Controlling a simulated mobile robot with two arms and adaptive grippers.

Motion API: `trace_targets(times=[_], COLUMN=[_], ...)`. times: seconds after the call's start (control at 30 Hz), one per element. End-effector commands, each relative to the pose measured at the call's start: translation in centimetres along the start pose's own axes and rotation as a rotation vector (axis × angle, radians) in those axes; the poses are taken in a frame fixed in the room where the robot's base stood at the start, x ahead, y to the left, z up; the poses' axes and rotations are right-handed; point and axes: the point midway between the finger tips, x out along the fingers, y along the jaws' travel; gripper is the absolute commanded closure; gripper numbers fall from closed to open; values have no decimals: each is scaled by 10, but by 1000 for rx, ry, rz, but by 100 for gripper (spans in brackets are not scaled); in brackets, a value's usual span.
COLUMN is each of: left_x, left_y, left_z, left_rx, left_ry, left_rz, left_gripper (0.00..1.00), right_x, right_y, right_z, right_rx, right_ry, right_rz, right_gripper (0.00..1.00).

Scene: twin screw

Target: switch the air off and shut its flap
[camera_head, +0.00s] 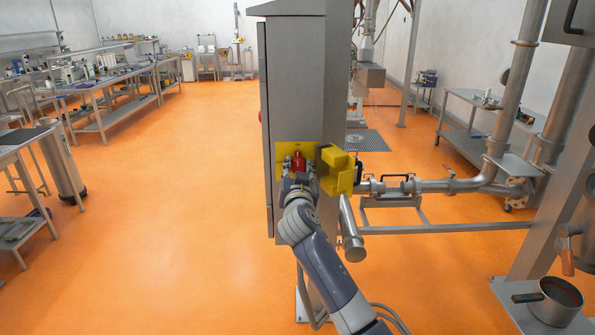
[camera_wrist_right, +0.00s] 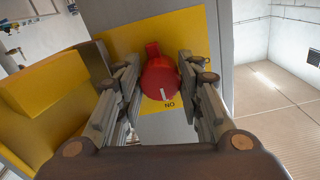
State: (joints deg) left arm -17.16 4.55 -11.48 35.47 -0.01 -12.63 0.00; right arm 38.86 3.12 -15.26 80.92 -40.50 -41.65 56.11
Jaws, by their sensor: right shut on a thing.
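A red knob (camera_head: 298,161) sits on a yellow plate (camera_head: 282,152) on the side of a tall grey cabinet. The yellow flap (camera_head: 337,170), a box-like cover, stands open to the right of the plate. It shows large at the left of the wrist view (camera_wrist_right: 48,90). My left gripper is out of view.
The grey cabinet (camera_head: 296,80) stands upright on the orange floor. Metal pipes (camera_head: 440,186) with valves run off to its right. A pot (camera_head: 556,300) stands at the lower right. Benches (camera_head: 100,85) line the left side; the floor between is clear.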

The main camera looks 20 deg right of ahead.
Motion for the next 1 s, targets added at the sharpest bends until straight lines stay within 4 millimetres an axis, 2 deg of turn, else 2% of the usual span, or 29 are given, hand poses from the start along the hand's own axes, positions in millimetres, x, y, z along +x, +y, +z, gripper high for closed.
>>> trace_targets(times=[0.37,1.0], left_x=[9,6], left_y=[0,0], left_z=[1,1], left_rx=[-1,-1], left_ry=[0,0], left_rz=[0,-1], left_gripper=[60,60], right_x=[0,0], right_y=[1,3], right_z=[1,-2], right_rx=[-202,-807], right_ry=[1,0], right_rz=[0,0], right_gripper=[90,90])
